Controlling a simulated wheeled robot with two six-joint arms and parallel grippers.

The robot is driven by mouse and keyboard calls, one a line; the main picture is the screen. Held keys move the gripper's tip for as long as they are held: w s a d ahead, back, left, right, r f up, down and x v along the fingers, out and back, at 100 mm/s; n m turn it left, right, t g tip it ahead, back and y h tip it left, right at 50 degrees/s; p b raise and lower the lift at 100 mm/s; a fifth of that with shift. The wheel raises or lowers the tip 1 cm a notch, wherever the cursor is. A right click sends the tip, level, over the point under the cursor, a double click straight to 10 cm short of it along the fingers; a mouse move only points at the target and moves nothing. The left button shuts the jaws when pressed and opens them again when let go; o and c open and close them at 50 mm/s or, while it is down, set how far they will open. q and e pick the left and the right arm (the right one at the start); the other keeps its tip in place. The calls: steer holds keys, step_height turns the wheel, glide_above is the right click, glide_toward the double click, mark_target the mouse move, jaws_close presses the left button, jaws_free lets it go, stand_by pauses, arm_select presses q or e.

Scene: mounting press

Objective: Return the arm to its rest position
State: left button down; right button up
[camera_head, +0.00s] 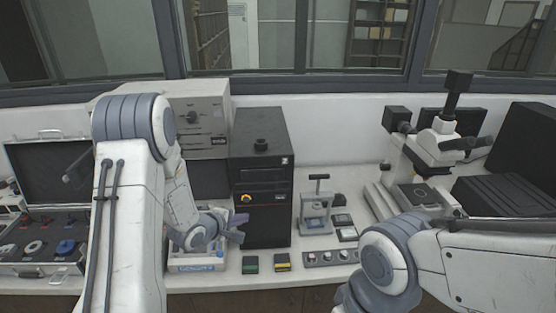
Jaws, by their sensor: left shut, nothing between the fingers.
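My left arm (130,200) rises from the lower left, bends at a high elbow and comes down over the bench. Its gripper (238,228) is shut and empty, pointing right, in front of the lower left part of a black box-shaped machine (263,180). I cannot tell whether it touches the machine. My right arm (385,265) shows at the lower right, with its elbow joint near the bench's front edge. The right gripper is out of the picture.
A small press with a T-handle (315,208) stands right of the black machine. Green (250,264) and yellow (282,262) blocks and a button panel (331,257) lie along the front edge. A microscope (433,155) stands right, an open case (45,240) left.

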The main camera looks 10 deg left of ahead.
arm_select(q)
steer(key=s+d+m+g+y+b, duration=0.2)
steer(key=s+d+m+g+b, duration=0.3)
steer(key=s+d+m, duration=0.45)
steer(key=s+d+m+g+b, duration=0.2)
steer(key=s+m, duration=0.4)
steer(key=s, duration=0.6)
steer(key=s+d+r+m+g+b, duration=0.1)
steer(key=s+d+m+g+b, duration=0.2)
steer(key=s, duration=1)
steer(key=d+m, duration=0.3)
steer(key=m, duration=0.1)
steer(key=shift+d+r+g+y, duration=0.3)
steer(key=shift+g, duration=0.1)
